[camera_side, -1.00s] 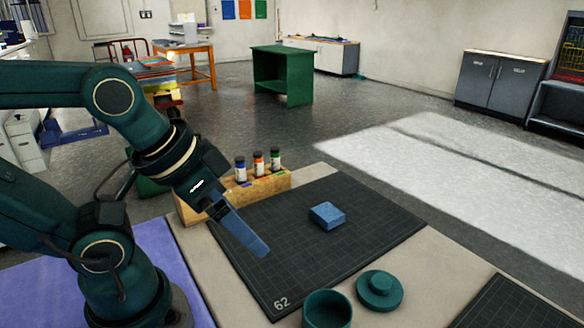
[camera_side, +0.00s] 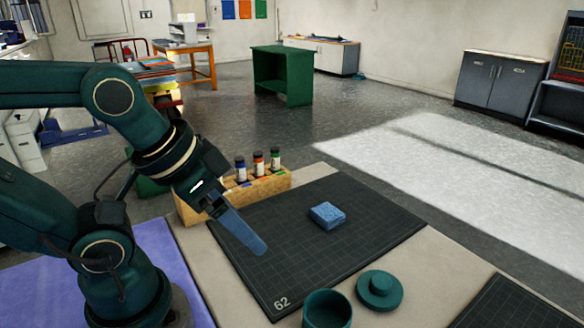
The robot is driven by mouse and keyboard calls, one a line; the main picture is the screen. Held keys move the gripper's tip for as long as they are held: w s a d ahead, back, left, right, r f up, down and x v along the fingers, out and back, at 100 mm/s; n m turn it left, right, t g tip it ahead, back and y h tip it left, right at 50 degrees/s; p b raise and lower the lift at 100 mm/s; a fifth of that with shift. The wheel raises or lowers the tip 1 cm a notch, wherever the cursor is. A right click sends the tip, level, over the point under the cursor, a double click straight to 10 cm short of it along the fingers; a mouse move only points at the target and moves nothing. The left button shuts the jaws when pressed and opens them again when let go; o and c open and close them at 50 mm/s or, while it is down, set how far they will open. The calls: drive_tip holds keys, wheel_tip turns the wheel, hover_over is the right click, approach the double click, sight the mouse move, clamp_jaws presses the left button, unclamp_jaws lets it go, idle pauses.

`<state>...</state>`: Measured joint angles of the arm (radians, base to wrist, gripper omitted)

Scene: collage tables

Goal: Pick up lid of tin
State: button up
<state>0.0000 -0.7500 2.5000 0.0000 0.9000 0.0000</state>
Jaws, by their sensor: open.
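The lid (camera_side: 379,290) is a round, dark teal disc with a raised knob. It lies on the beige table at the bottom, right of the tin. The tin (camera_side: 327,310) is a dark teal cylinder with its top open; its lower part is cut off by the picture's edge. My gripper (camera_side: 256,246) is open and empty above the left part of the dark cutting mat, up and left of the lid and apart from it. One blue-grey finger shows clearly; the other is mostly hidden behind it.
A blue block (camera_side: 327,215) sits on the gridded dark mat (camera_side: 375,230). A wooden rack (camera_side: 262,189) with three small bottles stands at the table's back edge, close behind my gripper. Another dark mat (camera_side: 510,305) lies at the lower right.

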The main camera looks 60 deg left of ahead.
idle(0.3)
drive_tip(key=w+r+m, duration=0.3)
drive_tip(key=w+r, duration=0.3)
drive_tip(key=m+g, duration=0.6)
hover_over(382, 281)
wheel_tip(382, 281, down, 15)
drive_tip(key=shift+r, duration=0.1)
drive_tip(key=shift+f, duration=2.65)
clamp_jaws()
